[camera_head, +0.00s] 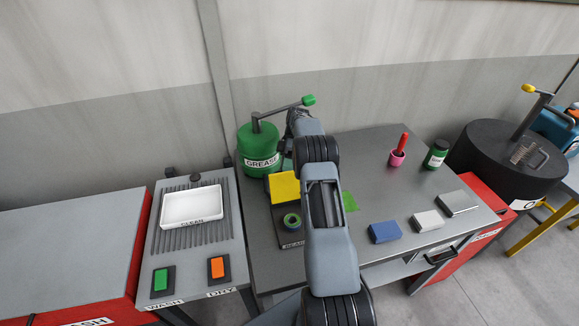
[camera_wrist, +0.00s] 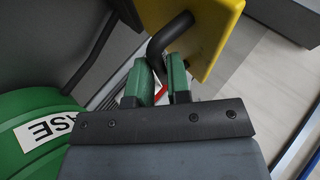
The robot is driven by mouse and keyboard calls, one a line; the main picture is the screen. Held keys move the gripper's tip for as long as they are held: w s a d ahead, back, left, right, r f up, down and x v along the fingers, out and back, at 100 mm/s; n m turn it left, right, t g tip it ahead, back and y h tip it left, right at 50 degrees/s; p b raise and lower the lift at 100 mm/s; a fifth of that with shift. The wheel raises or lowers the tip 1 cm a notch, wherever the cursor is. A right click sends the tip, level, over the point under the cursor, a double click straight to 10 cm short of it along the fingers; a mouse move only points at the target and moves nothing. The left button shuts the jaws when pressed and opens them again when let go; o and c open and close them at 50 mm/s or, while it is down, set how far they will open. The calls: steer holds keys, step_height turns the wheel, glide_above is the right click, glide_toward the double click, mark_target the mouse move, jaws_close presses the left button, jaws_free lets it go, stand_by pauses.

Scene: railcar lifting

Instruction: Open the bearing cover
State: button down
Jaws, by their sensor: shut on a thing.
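The yellow bearing cover (camera_head: 283,187) stands raised at the back of the dark bearing station (camera_head: 287,241), to the left of my arm. A green ring (camera_head: 292,221) lies exposed in front of it. In the wrist view, the yellow cover (camera_wrist: 200,35) is at the top, with a bent black handle (camera_wrist: 166,36) on its face. My gripper (camera_wrist: 163,76) has green fingertips and is shut on this handle near its lower end. In the head view, my arm hides the fingertips and part of the station.
A green grease drum (camera_head: 260,160) with a lever stands close behind and left of the cover. A white tray (camera_head: 192,206) is on the left station. Blue (camera_head: 385,232) and pale blocks, a red-handled tool (camera_head: 398,153) and a dark green jar (camera_head: 437,153) are on the right.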

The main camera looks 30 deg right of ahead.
steer(key=shift+f+g, duration=0.3)
steer(key=shift+f, duration=0.35)
steer(key=c, duration=1.2)
jaws_free()
steer(key=shift+w+r, duration=0.1)
steer(key=shift+r, duration=0.05)
steer(key=shift+o, duration=0.2)
steer(key=shift+r, duration=0.2)
